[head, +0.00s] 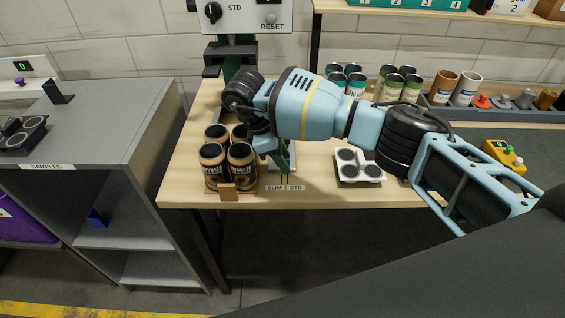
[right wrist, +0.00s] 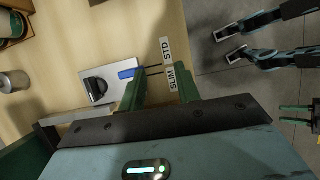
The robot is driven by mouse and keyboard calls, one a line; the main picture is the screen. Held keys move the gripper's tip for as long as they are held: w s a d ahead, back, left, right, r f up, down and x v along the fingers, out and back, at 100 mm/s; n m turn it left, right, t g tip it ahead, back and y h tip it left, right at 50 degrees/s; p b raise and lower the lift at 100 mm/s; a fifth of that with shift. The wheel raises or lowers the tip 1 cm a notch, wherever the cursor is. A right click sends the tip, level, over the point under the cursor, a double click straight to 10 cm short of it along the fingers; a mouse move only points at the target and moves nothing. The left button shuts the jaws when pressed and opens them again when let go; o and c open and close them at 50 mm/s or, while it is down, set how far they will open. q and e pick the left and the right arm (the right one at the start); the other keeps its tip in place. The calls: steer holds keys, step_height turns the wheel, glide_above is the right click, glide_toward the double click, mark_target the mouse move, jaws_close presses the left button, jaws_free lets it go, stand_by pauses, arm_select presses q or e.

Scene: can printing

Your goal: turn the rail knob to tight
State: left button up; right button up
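In the right wrist view a black knob (right wrist: 96,87) sits on a pale plate (right wrist: 118,76) on the wooden table, left of my right gripper (right wrist: 160,84). The green fingers stand apart with no object visibly held. In the head view my right gripper (head: 283,163) points down over the table's front part and hides the knob. A SLIM/STD label (head: 286,188) is at the front edge. My left gripper (right wrist: 292,115) shows at the right wrist view's edge, its green fingers apart.
A white tray (head: 359,168) with dark round wells lies to the right. Green-labelled cans (head: 393,87) stand behind. A control panel (head: 242,17) is at the back.

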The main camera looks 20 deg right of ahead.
steer(key=shift+s+a+r, duration=0.1)
steer(key=shift+s+a, duration=0.1)
steer(key=shift+s, duration=0.45)
steer(key=shift+s+a+r, duration=0.1)
steer(key=shift+s+a, duration=0.1)
steer(key=shift+s, duration=0.4)
steer(key=shift+f, duration=0.1)
